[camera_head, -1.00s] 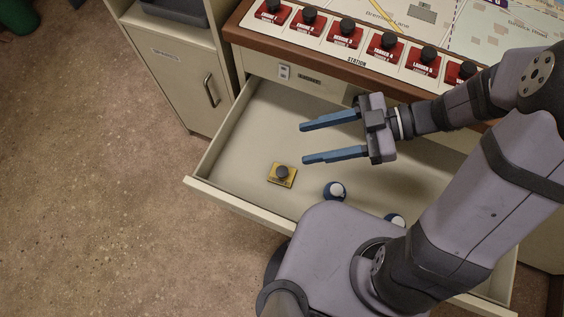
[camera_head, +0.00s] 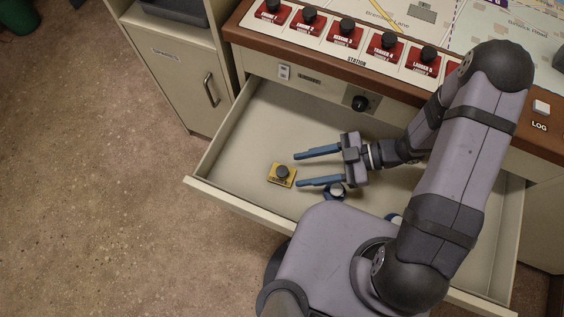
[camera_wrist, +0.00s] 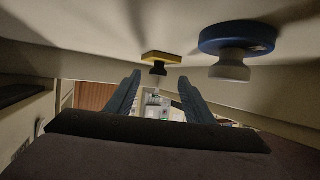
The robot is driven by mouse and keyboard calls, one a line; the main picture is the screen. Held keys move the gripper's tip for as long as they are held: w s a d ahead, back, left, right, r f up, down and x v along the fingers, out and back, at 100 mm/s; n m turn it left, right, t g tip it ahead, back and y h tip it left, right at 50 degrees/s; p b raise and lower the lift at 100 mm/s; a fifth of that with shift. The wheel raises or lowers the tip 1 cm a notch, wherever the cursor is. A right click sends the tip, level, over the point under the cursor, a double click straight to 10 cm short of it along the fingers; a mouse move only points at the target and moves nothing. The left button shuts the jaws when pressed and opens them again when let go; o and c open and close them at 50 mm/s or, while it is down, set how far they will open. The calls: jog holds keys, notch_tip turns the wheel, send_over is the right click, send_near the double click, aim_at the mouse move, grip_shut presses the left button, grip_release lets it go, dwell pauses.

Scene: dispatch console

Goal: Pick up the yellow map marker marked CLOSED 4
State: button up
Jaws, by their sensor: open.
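The yellow map marker (camera_head: 282,176) lies in the open drawer, toward its left front. It is a yellow square base with a black knob; its lettering is too small to read. My gripper (camera_head: 296,170) is open and empty, with its two blue fingers pointing left at the marker and the tips just right of it. In the wrist view the yellow marker (camera_wrist: 162,57) appears beyond and between the fingertips (camera_wrist: 158,80), apart from them. That view looks upside down.
A blue round piece with a white knob (camera_head: 337,191) is close to my nearer finger; it also shows in the wrist view (camera_wrist: 238,40). Another blue piece (camera_head: 394,218) is partly hidden by my arm. The drawer's front wall (camera_head: 235,204) and red station markers (camera_head: 346,34) bound the space.

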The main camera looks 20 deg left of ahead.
aim_at(284, 171)
jog(key=shift+r+x, duration=0.15)
jog(key=shift+x, duration=1.55)
jog(key=shift+r+x, duration=0.1)
jog(key=shift+x, duration=1.6)
jog(key=shift+a, duration=0.1)
jog(key=c, duration=1.1)
